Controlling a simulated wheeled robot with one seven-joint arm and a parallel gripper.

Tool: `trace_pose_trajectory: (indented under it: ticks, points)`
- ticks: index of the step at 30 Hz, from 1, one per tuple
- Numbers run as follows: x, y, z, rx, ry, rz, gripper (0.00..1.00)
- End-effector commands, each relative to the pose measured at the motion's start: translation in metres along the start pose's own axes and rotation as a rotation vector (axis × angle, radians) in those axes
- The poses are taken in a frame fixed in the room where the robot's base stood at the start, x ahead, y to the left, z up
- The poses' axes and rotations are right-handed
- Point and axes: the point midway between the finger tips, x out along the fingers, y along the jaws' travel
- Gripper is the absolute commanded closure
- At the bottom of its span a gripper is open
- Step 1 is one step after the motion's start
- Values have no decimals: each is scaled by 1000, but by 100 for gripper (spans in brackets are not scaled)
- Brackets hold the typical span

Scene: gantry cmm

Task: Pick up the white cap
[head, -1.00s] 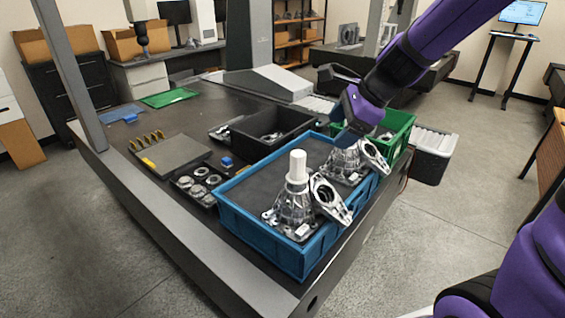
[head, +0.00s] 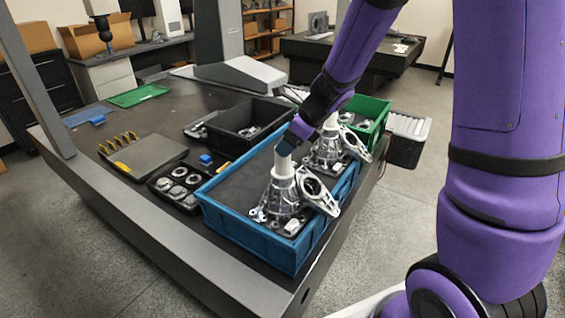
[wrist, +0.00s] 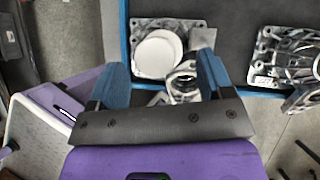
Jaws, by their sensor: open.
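The white cap (head: 283,163) stands upright on top of a silver cast housing (head: 281,193) in the blue crate (head: 243,234). My gripper (head: 289,143) is over the top of the cap, coming in from the upper right. In the wrist view, the cap (wrist: 158,53) shows as a round white disc just beyond the blue fingertips. My gripper (wrist: 160,70) is open there, with the cap lying between the lines of its two fingers. I cannot tell whether the fingers touch the cap.
A second cast housing (head: 326,150) and a silver bracket (head: 318,192) are in the same crate, close to the arm. A black bin (head: 225,141) and a green bin (head: 374,113) stand behind. A tray of round parts (head: 176,183) lies to the left.

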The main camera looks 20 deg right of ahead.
Motion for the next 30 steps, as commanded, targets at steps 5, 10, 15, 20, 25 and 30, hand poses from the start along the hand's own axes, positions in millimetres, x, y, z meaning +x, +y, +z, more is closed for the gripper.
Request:
trace_pose_trajectory:
  ticks: [5, 10, 15, 20, 25, 30]
  points:
    - [23, 4, 0, 0, 2, 3, 26]
    - [43, 5, 0, 1, 1, 3, 26]
    - [50, 5, 1, -1, 0, 0, 26]
    - [49, 5, 1, -1, 0, 0, 26]
    - [49, 5, 1, -1, 0, 0, 59]
    - [49, 5, 1, -1, 0, 0, 79]
